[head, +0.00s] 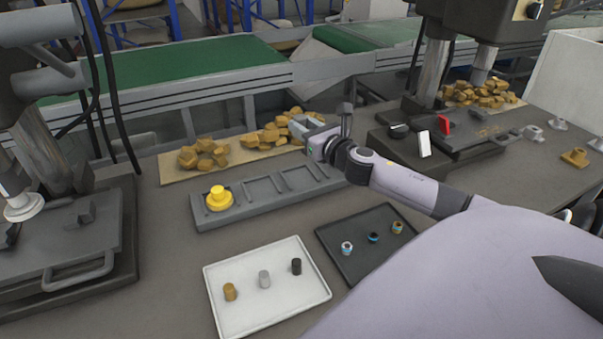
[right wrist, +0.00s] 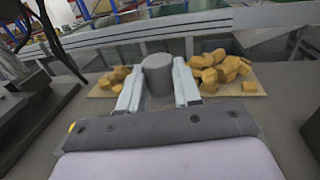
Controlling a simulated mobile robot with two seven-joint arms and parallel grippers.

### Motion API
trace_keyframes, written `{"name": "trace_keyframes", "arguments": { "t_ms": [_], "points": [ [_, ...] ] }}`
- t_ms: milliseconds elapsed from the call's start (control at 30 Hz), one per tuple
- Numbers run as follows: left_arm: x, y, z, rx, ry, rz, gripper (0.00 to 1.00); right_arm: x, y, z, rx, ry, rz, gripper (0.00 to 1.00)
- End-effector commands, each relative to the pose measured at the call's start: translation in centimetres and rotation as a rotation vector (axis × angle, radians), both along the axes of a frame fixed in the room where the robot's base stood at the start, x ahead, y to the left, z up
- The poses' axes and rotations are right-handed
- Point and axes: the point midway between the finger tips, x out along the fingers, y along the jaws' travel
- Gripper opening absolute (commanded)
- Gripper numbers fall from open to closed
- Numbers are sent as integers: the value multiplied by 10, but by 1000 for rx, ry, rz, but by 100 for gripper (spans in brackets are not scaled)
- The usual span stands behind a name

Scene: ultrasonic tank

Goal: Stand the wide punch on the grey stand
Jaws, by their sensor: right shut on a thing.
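The wide punch (right wrist: 158,72) is a thick, plain grey cylinder in the right wrist view, upright between the two pale fingers. My right gripper (head: 302,127) is shut on it, above the bench behind the long grey rack. In the head view the punch cannot be made out clearly. The long grey rack (head: 276,203), which looks like the grey stand, lies on the bench with several recesses. A yellow stepped round piece (head: 218,198) sits in its left end; the other recesses look empty. My left gripper is not in view.
A white tray (head: 238,318) and a dark tray (head: 345,262) hold small parts in front of the rack. Tan blocks (head: 203,155) lie on boards behind it. Presses stand at left (head: 75,250) and right (head: 480,128). Bare bench lies between rack and trays.

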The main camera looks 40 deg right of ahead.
Motion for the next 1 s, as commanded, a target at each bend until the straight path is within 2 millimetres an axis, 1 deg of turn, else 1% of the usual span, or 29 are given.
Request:
{"name": "trace_keyframes", "arguments": {
  "t_ms": [33, 100, 200, 300, 400, 600, 833, 900, 1000],
  "points": [
    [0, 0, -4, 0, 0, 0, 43, 0, 0, -13, 7, -2, -2, 0],
    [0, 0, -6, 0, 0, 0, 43, 0, 1, -27, 7, 0, -2, 0],
    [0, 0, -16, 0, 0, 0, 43, 0, 0, -51, 8, -2, -3, 0],
    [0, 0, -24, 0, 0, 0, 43, 0, 0, -71, 6, -2, -2, 0],
    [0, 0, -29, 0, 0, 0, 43, 0, 1, -87, 5, -2, -2, 0],
    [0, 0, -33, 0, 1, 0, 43, 0, 0, -99, 1, -3, 0, 0],
    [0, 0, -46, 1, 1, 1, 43, 1, 0, -130, 3, -3, -1, 0],
    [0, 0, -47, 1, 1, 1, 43, 0, 0, -134, 1, -3, -1, 0],
    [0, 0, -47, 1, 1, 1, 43, 0, 0, -135, -1, -4, 0, 0]
  ]
}}
